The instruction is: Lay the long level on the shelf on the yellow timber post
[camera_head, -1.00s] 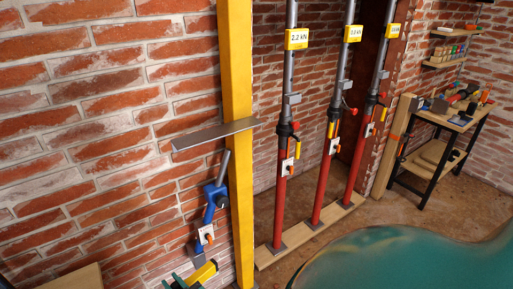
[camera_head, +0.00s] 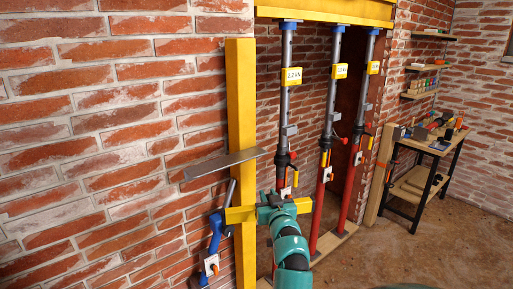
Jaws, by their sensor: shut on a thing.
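The yellow timber post (camera_head: 240,95) stands upright against the brick wall. A thin grey shelf (camera_head: 212,165) sticks out to the left across it at mid-height, and its visible top is bare. My gripper (camera_head: 277,205) is shut on the long yellow level (camera_head: 241,214), around its middle. The level lies roughly level across the picture, below the shelf and to its right. Its left end overlaps the post in the picture; I cannot tell how far in front it is. The fingertips are partly hidden by the gripper body.
A blue clamp-like prop (camera_head: 216,228) stands under the shelf, left of the post. Several red and grey props with yellow load tags (camera_head: 293,79) hold up a yellow beam (camera_head: 325,12) at right. A workbench (camera_head: 428,143) stands farther right. Floor at right is clear.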

